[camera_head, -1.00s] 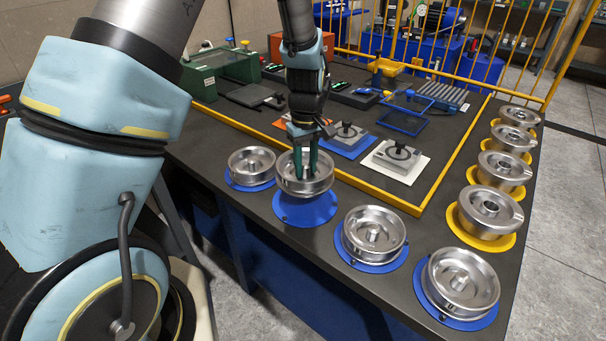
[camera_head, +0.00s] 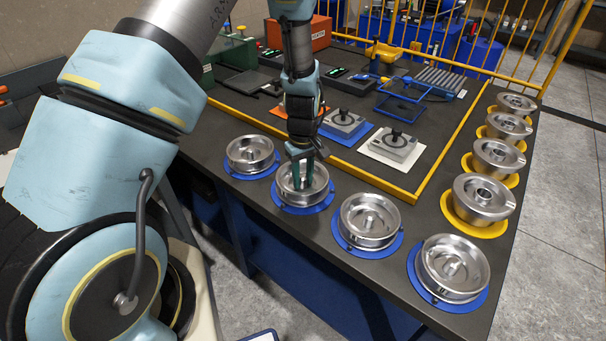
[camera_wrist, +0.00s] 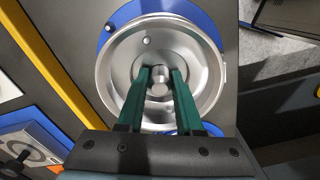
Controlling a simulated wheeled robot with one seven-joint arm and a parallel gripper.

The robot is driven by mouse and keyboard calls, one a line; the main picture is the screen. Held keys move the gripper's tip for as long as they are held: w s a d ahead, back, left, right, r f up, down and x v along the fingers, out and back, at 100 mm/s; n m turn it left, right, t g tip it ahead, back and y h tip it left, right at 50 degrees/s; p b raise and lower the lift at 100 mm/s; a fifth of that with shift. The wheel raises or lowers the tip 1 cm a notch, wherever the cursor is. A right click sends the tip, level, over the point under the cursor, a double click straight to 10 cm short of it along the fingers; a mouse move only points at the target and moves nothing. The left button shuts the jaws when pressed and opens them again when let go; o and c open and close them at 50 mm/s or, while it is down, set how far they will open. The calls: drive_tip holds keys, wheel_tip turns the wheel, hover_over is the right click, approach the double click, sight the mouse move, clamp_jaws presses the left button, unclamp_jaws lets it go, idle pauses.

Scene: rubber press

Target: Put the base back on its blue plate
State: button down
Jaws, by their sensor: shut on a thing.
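The base, a round silver metal dish with a central post (camera_head: 318,184), is at the blue plate second from the left in the head view. My gripper (camera_head: 303,182) reaches down into it and is shut on its central post. The wrist view shows the green fingers on either side of the post of the base (camera_wrist: 110,75). The round blue plate (camera_head: 287,208) shows as a rim around the base; its rim also shows in the wrist view (camera_wrist: 125,14). The base looks level and low over the plate; whether it touches I cannot tell.
Similar silver bases stand on blue plates to the left (camera_head: 250,153) and right (camera_head: 369,219), close by. Several silver parts on yellow plates line the right edge (camera_head: 485,195). A yellow rail (camera_head: 375,183) runs behind the base. Flat fixtures lie beyond it (camera_head: 345,124).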

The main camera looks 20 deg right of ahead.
sight(303, 177)
drive_tip(key=c, duration=1)
unclamp_jaws()
drive_tip(key=shift+f, duration=0.15)
drive_tip(key=o, duration=0.4)
drive_tip(key=shift+o, duration=0.2)
wheel_tip(303, 177, up, 12)
drive_tip(key=b, duration=0.3)
drive_tip(key=w+a+r, duration=0.1)
drive_tip(key=a+r, duration=0.1)
drive_tip(key=a, duration=0.6)
drive_tip(key=w+a+r, duration=0.1)
drive_tip(key=a+r, duration=0.2)
drive_tip(key=a, duration=0.5)
drive_tip(key=s+a+r+m, duration=0.1)
drive_tip(key=s+a, duration=0.2)
drive_tip(key=a, duration=0.4)
drive_tip(key=s+a+r+m+t, duration=0.1)
drive_tip(key=s+a, duration=0.2)
drive_tip(key=a, duration=0.4)
drive_tip(key=shift+m+t, duration=0.3)
